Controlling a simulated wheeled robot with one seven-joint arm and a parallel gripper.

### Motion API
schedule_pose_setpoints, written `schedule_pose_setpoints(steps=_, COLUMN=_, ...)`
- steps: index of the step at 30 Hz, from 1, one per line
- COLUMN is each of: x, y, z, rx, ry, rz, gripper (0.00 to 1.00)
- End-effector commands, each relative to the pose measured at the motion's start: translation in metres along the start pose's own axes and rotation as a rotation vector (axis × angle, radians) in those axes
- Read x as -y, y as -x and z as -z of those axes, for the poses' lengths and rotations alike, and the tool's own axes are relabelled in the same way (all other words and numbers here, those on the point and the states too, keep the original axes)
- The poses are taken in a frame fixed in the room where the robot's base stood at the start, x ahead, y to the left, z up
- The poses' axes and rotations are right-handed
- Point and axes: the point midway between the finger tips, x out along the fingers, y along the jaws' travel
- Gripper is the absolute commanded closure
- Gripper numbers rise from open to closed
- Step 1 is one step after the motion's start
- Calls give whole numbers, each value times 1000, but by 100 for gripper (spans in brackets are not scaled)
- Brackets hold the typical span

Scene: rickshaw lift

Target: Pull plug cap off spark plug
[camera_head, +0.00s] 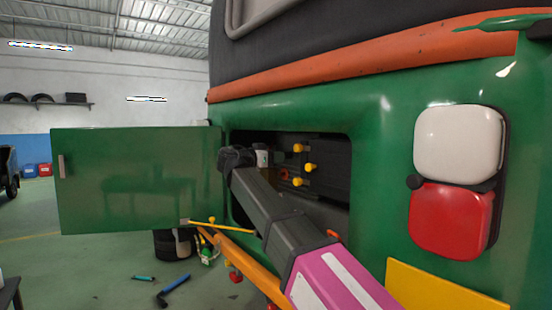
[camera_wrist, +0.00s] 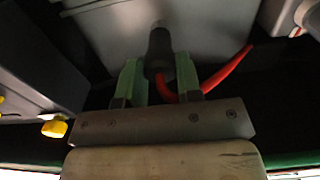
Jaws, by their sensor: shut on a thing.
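The black plug cap (camera_wrist: 160,52) stands between the two green fingers of my gripper (camera_wrist: 160,80) in the wrist view. My gripper is shut on the cap. A red cable (camera_wrist: 226,72) curves out from the cap's lower end and runs up to the right. The cap's far end meets a grey engine surface (camera_wrist: 120,35). The spark plug itself is hidden, and I cannot tell how far the cap sits on it. In the head view my arm reaches into the open rear compartment of the green rickshaw (camera_head: 375,130); fingers and cap are hidden there.
The green compartment door (camera_head: 135,180) is swung open to the left. Yellow knobs (camera_head: 298,148) are inside the compartment, right of my arm's end; a yellow knob (camera_wrist: 54,128) also shows in the wrist view. An orange bar (camera_head: 245,258) lies below the opening. Tools (camera_head: 172,290) lie on the floor.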

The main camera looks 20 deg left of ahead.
Motion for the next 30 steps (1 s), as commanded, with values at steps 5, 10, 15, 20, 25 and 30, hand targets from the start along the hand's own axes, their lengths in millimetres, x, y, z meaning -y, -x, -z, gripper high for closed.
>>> schedule_pose_setpoints(steps=5, x=0, y=8, z=0, rx=0, ry=0, rz=0, gripper=88)
schedule_pose_setpoints(steps=10, x=0, y=15, z=0, rx=0, ry=0, rz=0, gripper=88)
schedule_pose_setpoints(steps=15, x=0, y=22, z=0, rx=0, ry=0, rz=0, gripper=88)
schedule_pose_setpoints(steps=20, x=0, y=29, z=0, rx=0, ry=0, rz=1, gripper=88)
schedule_pose_setpoints(steps=25, x=0, y=35, z=0, rx=0, ry=0, rz=-1, gripper=88)
schedule_pose_setpoints(steps=30, x=0, y=36, z=0, rx=0, ry=0, rz=-1, gripper=88)
